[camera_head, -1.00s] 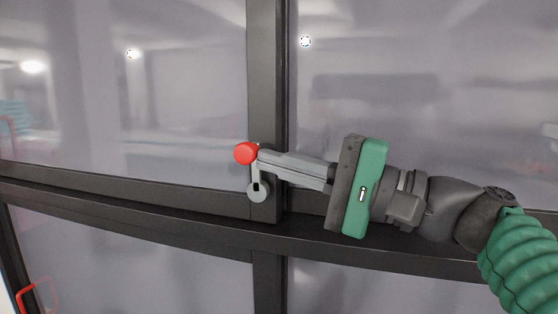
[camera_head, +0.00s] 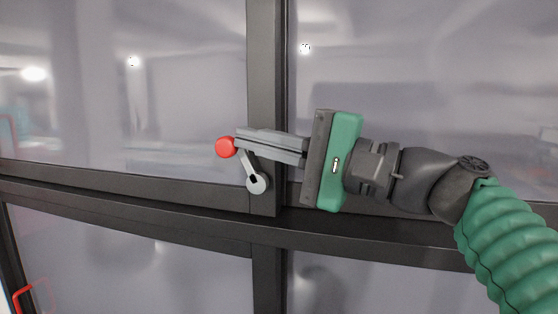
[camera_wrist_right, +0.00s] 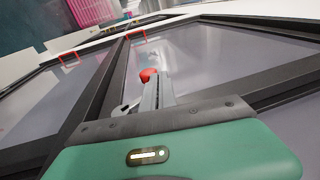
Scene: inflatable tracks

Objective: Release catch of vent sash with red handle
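The catch has a red knob (camera_head: 226,148) on a short grey lever (camera_head: 248,164), which turns on a round grey pivot (camera_head: 258,184) at the dark frame. The lever leans up and to the left. My right gripper (camera_head: 238,139) comes in from the right. Its fingers lie close together, with their tips against or right beside the knob's right side. The wrist view also shows the knob (camera_wrist_right: 148,75) just beyond the fingertips (camera_wrist_right: 152,84). A red handle (camera_head: 22,298) shows at the lower left in the head view. My left gripper is not in view.
A dark upright post (camera_head: 267,80) and a dark crossbar (camera_head: 130,215) divide the glass panes (camera_head: 400,80). The wrist view shows two red handles, one left (camera_wrist_right: 68,57) and one right (camera_wrist_right: 136,34), and a pink crate (camera_wrist_right: 92,10) farther off.

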